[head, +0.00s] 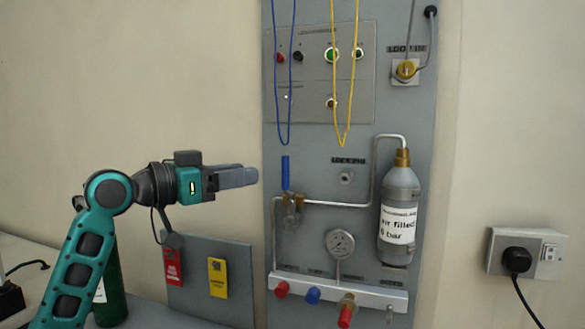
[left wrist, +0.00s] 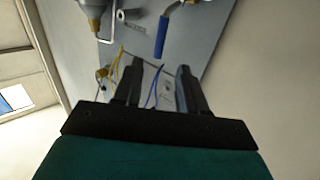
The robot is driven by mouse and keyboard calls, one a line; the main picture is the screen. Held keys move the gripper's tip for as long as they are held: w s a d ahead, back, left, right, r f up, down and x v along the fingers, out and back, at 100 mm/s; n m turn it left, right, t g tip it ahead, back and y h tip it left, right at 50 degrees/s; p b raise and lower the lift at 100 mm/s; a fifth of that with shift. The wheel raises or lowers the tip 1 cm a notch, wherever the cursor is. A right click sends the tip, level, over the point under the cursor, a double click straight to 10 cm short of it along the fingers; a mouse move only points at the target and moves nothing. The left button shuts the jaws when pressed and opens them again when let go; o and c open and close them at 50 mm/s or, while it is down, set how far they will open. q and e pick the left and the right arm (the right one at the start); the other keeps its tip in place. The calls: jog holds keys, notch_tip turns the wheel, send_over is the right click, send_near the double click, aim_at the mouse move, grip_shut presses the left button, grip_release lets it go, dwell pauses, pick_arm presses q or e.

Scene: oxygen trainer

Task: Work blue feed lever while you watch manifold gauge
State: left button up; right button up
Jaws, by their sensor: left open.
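The right gripper is not in view.
Blue (head: 281,142) and yellow (head: 344,140) cords hang in loops over the panel above the lever. A grey bottle (head: 399,205) stands to the right. The manifold bar (head: 335,291) carries red and blue knobs below. Red (head: 172,266) and yellow (head: 217,278) tags hang below my arm.

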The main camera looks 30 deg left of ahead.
pick_arm(q)
jog(key=p+x, duration=0.2)
jog(key=x, duration=1)
jog(key=shift+w+d+f, duration=0.1)
jog(key=shift+w+d, duration=0.05)
grip_shut()
